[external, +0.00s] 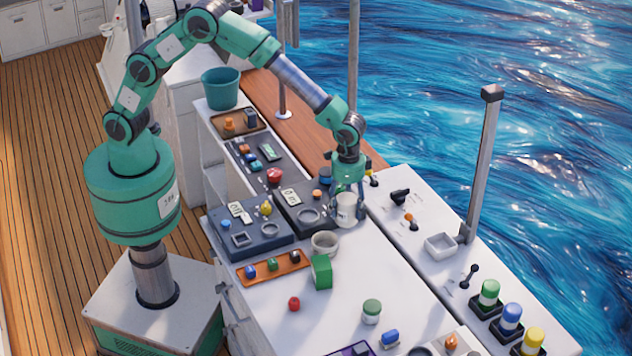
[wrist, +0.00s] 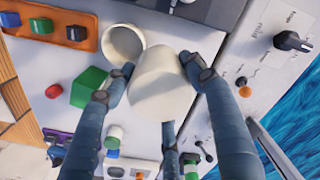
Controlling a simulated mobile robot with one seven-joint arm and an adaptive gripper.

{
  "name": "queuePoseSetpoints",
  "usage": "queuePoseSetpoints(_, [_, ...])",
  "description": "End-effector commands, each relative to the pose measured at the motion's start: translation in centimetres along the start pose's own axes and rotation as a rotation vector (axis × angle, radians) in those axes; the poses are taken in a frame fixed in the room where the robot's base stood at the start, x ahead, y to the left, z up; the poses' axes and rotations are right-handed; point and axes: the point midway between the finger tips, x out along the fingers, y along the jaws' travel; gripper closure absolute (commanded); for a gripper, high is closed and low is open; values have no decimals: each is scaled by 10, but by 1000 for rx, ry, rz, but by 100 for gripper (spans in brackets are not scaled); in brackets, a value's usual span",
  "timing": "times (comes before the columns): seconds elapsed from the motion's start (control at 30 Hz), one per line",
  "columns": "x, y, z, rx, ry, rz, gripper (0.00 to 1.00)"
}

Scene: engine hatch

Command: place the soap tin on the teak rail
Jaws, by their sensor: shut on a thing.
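My gripper (external: 348,198) is shut on a pale cream, round-sided can (external: 346,212). No label shows on it, so I cannot tell for sure that it is the soap tin. In the wrist view the can (wrist: 161,84) sits between the fingers of my gripper (wrist: 158,75), looking tilted. It is over or just above the white counter near the black panels; contact with the counter is unclear. The teak rail (external: 308,137) is the brown wooden strip behind the panels, on the sea side, beyond my gripper and to its left. Its near end is partly behind my arm.
An open cream cup (external: 324,246) stands close beside the held can. A green block (external: 321,272), an orange tray (external: 273,266) and a red knob (external: 294,303) are nearby. A metal post (external: 283,75) and a teal bucket (external: 220,88) stand by the rail. The counter's front middle is mostly clear.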

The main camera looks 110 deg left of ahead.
Motion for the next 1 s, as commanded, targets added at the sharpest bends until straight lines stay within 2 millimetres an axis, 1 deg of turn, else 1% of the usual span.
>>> queuePoseSetpoints(0.03, [-2, -10, 8, -15, 1, 0, 84])
queuePoseSetpoints(0.1, [-2, -22, 18, -34, 1, 0, 84])
queuePoseSetpoints(0.27, [-1, -49, 44, -78, 1, 0, 84])
queuePoseSetpoints(0.5, [-1, -87, 85, -145, 1, 0, 84])
queuePoseSetpoints(0.77, [-1, -123, 133, -216, 2, 0, 84])
queuePoseSetpoints(1.0, [0, -152, 178, -280, 2, 0, 84])
